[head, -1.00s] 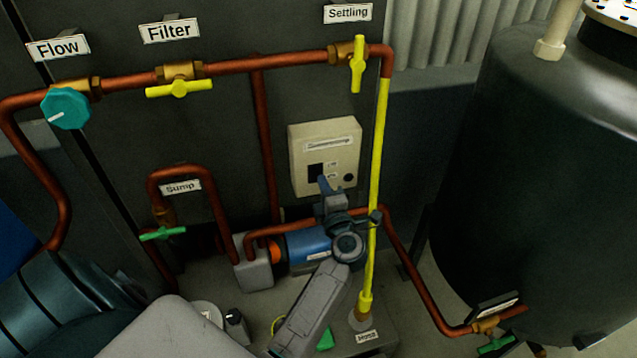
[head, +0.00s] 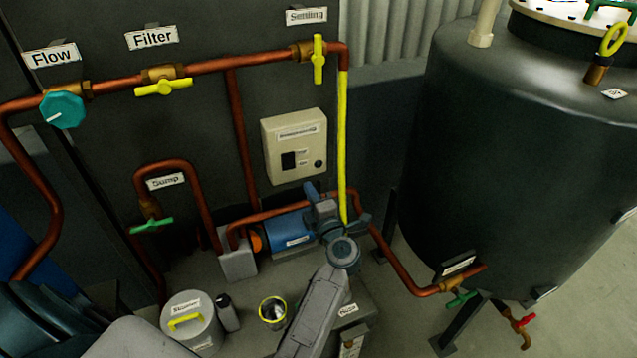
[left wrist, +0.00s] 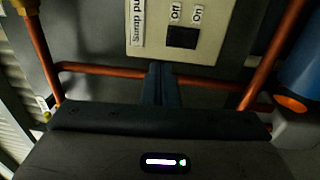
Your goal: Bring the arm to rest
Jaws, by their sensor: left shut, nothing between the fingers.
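My left gripper (head: 313,190) is shut and empty, just below the cream switch box (head: 294,146) and beside the blue pump (head: 287,234). In the left wrist view its closed fingers (left wrist: 160,84) point toward the lower edge of the same box (left wrist: 205,28). The box's dark switch (left wrist: 181,38) has Off and On labels. My left forearm reaches up from the bottom of the head view and hides part of the floor and pipework. My right gripper is in neither view.
Copper pipes (head: 215,67) with valves run along the dark panel. A yellow pipe (head: 342,140) drops close to my left wrist. A large dark tank (head: 500,170) stands at the right. A grey skimmer can (head: 191,325) and an open yellow-rimmed cup (head: 273,311) stand near my forearm.

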